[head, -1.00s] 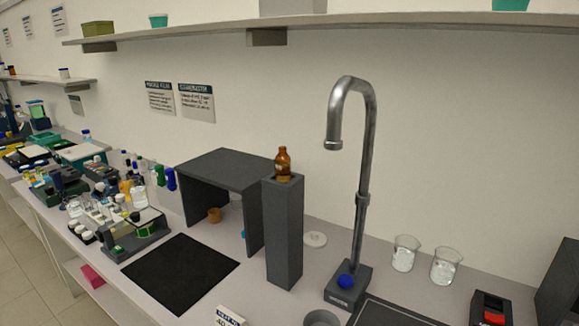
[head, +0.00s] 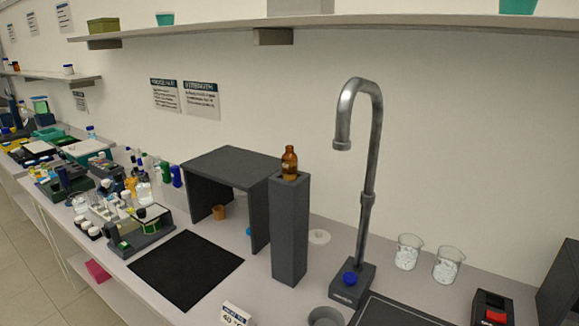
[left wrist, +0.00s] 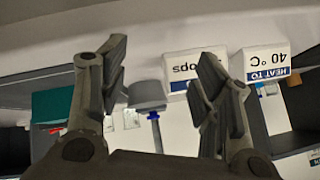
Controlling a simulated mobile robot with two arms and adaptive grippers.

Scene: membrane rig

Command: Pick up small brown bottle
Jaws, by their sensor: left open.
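The small brown bottle (head: 289,163) stands upright on top of a tall dark grey pillar (head: 288,230) in the head view. Neither gripper shows in the head view. In the left wrist view my left gripper (left wrist: 157,85) is open, with nothing between its fingers. The bottle cannot be made out in the left wrist view, so the distance from gripper to bottle cannot be told.
A dark grey open-fronted shelter (head: 232,162) stands left of the pillar. A tall metal tap (head: 368,190) rises to its right, with two glass beakers (head: 428,259) beyond. A black mat (head: 186,268) lies in front. A "40" sign (head: 236,314) stands near the front edge.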

